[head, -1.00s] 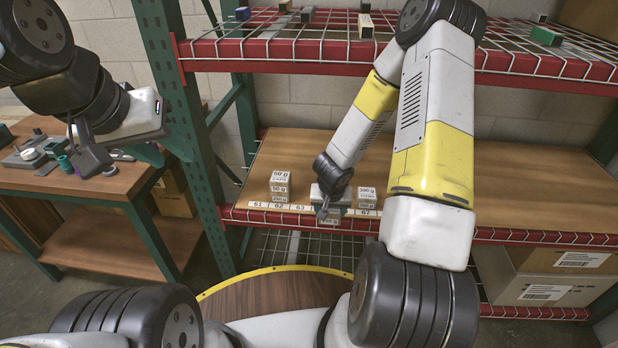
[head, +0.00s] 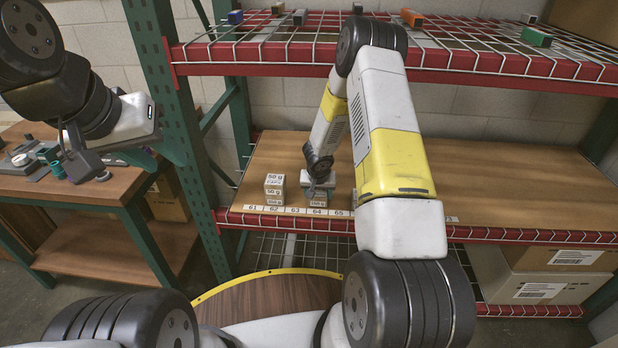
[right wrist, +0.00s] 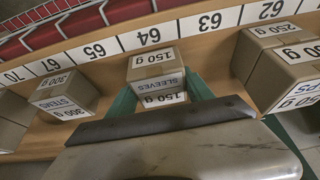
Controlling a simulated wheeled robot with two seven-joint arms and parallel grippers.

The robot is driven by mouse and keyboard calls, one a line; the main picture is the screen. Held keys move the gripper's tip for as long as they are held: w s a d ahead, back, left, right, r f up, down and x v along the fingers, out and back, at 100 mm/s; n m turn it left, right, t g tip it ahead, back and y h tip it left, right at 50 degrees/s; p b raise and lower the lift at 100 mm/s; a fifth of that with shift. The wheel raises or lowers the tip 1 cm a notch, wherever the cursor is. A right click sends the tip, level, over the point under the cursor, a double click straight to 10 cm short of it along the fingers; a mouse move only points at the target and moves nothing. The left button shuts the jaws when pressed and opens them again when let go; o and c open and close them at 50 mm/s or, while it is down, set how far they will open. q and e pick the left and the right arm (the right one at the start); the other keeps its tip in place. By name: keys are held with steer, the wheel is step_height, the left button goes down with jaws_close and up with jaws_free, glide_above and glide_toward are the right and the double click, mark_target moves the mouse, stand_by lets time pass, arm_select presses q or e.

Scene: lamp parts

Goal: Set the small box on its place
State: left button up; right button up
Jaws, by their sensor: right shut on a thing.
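The small grey box (right wrist: 155,68) reads "150 g SLEEVES" in the right wrist view. My right gripper (head: 318,180) is shut on it, with green fingers at its sides. In the head view the box (head: 318,197) is upright over the shelf's front strip, behind label 64 (head: 316,211). In the right wrist view it also lines up with label 64 (right wrist: 149,37). I cannot tell whether its underside touches the wooden shelf (head: 480,190). My left gripper (head: 92,162) hangs empty at the left, near the side table; its finger gap is unclear.
A "300 g STEMS" box (right wrist: 66,93) stands to the other side, hidden behind my right arm in the head view. The red wire rack (head: 470,58) is above. The shelf's right part is clear.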

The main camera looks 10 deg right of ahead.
steer(key=shift+f, duration=0.2)
steer(key=o, duration=1.5)
steer(key=shift+f, duration=0.1)
steer(key=s+d+r, duration=0.1)
steer(key=s+r, duration=0.4)
steer(key=r, duration=0.6)
steer(key=s+d+r+t+h, duration=0.1)
steer(key=s+r, duration=0.4)
steer(key=r, duration=0.6)
steer(key=s+d+r, duration=0.1)
steer(key=s+r, duration=0.3)
steer(key=r, duration=0.8)
steer(key=s+a+r+n+y, duration=0.1)
steer(key=s+a+r, duration=0.1)
steer(key=s, duration=0.4)
steer(key=s+a+r+n+y, duration=0.1)
steer(key=s+a+r+y, duration=0.1)
steer(key=s, duration=0.4)
steer(key=s+a+r+n+t+y, duration=0.1)
steer(key=s+a+r, duration=0.2)
steer(key=s+r, duration=0.2)
steer(key=shift+s+a+n, duration=0.2)
steer(key=shift+s, duration=0.35)
steer(key=shift+s+a+n, duration=0.2)
steer(key=shift+s, duration=0.35)
